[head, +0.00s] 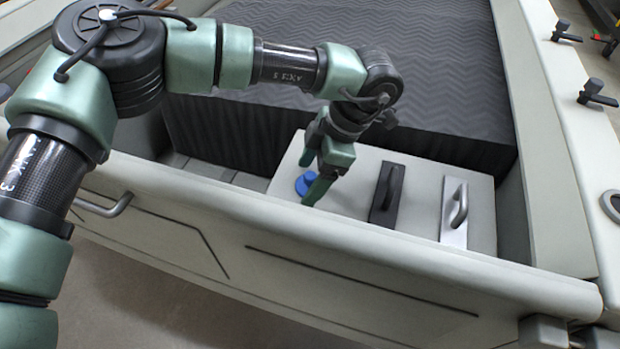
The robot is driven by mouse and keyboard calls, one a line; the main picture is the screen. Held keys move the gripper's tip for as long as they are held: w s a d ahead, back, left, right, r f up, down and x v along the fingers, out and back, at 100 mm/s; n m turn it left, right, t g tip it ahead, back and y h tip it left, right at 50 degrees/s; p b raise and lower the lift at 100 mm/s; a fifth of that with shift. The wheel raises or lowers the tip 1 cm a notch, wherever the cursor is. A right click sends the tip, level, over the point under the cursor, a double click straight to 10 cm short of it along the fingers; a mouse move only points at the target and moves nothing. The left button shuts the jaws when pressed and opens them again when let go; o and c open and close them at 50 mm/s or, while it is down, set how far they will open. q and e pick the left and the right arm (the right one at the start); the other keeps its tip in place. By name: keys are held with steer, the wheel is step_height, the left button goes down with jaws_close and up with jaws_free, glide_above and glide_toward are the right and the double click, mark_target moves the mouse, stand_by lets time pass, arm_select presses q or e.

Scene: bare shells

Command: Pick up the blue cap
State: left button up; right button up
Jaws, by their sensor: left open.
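The blue cap (303,185) is a small round piece on a light grey panel inside the bin, left of a black handle. My left gripper (311,180) reaches down over the bin's front wall to the cap. Its green fingers are apart, and one finger hides part of the cap. I cannot tell whether the fingers touch the cap. My right gripper is not in view.
On the same panel stand a black handle (386,196) and a silver handle (455,212). The bin's front wall (290,228) runs below the arm. A dark ribbed block (400,85) fills the area behind.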

mark_target(310, 176)
arm_select(q)
steer(key=c, duration=1.4)
steer(key=shift+r, duration=0.15)
steer(key=shift+d+r, duration=0.1)
steer(key=shift+r, duration=0.15)
step_height(310, 176, up, 19)
steer(key=b, duration=0.2)
steer(key=shift+r+b, duration=0.15)
steer(key=shift+b, duration=0.15)
steer(key=shift+s, duration=0.1)
